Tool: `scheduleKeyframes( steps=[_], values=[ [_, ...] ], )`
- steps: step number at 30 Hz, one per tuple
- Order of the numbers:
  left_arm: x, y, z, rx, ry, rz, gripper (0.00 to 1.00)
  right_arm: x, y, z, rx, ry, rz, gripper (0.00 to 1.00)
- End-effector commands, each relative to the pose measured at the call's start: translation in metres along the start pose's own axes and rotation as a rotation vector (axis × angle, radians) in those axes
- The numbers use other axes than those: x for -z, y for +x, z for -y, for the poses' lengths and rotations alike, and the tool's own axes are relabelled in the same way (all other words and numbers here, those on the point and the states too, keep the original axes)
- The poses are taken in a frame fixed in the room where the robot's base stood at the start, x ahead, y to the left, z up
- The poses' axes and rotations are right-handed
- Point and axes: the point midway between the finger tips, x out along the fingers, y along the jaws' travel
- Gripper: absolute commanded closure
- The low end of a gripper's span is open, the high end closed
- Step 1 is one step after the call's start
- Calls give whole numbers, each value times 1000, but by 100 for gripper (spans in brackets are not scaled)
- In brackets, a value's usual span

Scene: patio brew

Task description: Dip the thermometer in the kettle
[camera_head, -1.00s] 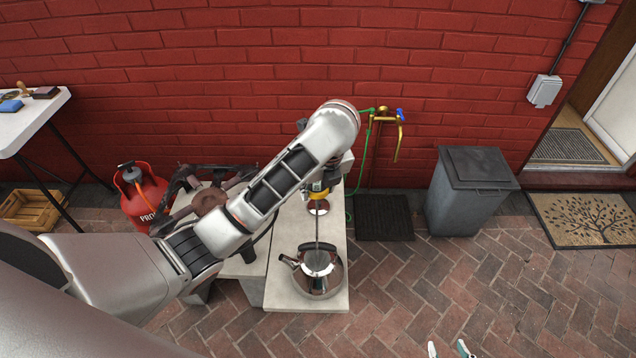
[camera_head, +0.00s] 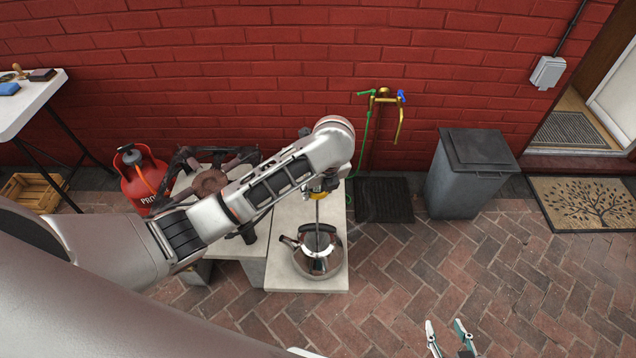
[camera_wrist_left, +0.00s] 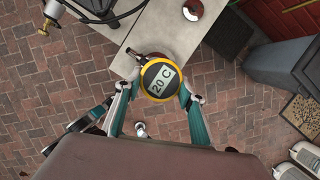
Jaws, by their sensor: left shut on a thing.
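The thermometer has a round yellow-rimmed dial (camera_wrist_left: 160,79) that reads 20 C in the left wrist view. My left gripper (camera_wrist_left: 160,92) is shut on it, one finger on each side of the dial. In the head view the thin stem of the thermometer (camera_head: 317,212) points down, upright, over the steel kettle (camera_head: 318,262). The stem's lower end meets the kettle's dark top opening; how deep it reaches I cannot tell. In the wrist view the dial hides most of the kettle. My right gripper (camera_head: 449,338) is open and empty at the bottom of the head view.
The kettle stands on a pale counter (camera_head: 285,275). A round lid-like thing (camera_wrist_left: 190,9) lies on the counter. A burner (camera_head: 210,182) and a red gas bottle (camera_head: 140,180) are to the left.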

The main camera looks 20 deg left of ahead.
Motion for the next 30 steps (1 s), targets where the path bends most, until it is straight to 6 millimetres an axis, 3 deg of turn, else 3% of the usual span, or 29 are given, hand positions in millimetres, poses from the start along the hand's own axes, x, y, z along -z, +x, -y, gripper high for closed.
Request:
scheduleKeyframes(
  steps=[18, 30],
  values=[
    [12, 46, 0, -2, -2, 6, 87, 10, 4, 4, 11, -8, -34, 60],
    [14, 54, 0, -1, -2, 6, 87, 13, 5, 6, 15, -9, -43, 60]
  ],
)
